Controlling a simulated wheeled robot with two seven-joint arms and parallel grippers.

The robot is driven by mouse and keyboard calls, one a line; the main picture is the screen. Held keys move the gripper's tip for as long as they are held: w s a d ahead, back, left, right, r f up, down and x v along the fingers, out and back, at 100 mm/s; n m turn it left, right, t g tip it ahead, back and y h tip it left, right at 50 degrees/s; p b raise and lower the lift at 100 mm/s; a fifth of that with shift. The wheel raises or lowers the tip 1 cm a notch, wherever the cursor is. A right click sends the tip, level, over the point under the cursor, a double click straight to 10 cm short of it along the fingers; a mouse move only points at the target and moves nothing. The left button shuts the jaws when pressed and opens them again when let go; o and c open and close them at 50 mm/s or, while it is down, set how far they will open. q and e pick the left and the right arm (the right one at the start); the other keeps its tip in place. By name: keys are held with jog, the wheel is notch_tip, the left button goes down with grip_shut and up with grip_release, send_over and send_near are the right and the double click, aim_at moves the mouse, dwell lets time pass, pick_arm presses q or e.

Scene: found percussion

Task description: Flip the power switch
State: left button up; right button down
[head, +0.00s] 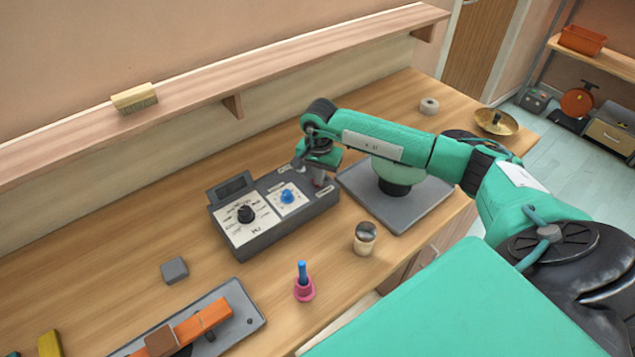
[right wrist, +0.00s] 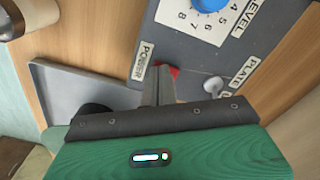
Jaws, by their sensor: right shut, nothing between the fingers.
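A dark grey control box (head: 262,237) stands on the wooden bench, with a black knob (head: 246,213), a blue knob (head: 288,196) and a small display (head: 231,187). In the right wrist view a red power switch (right wrist: 172,70) sits on the box beside the label "POWER" (right wrist: 143,60). My right gripper (head: 318,178) is over the box's right end. In the right wrist view its shut, empty fingers (right wrist: 158,85) are right beside the red switch and partly cover it. I cannot tell whether they touch, or which way the switch is set. My left gripper is not in view.
A silver toggle (right wrist: 213,85) is near the switch. A grey plate (head: 400,215) lies right of the box. A shelf (head: 300,60) runs behind. A brass dish (head: 495,122) is far right.

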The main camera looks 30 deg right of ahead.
jog(key=shift+r, duration=0.45)
jog(key=shift+r+p, duration=1.15)
jog(key=shift+r, duration=1.75)
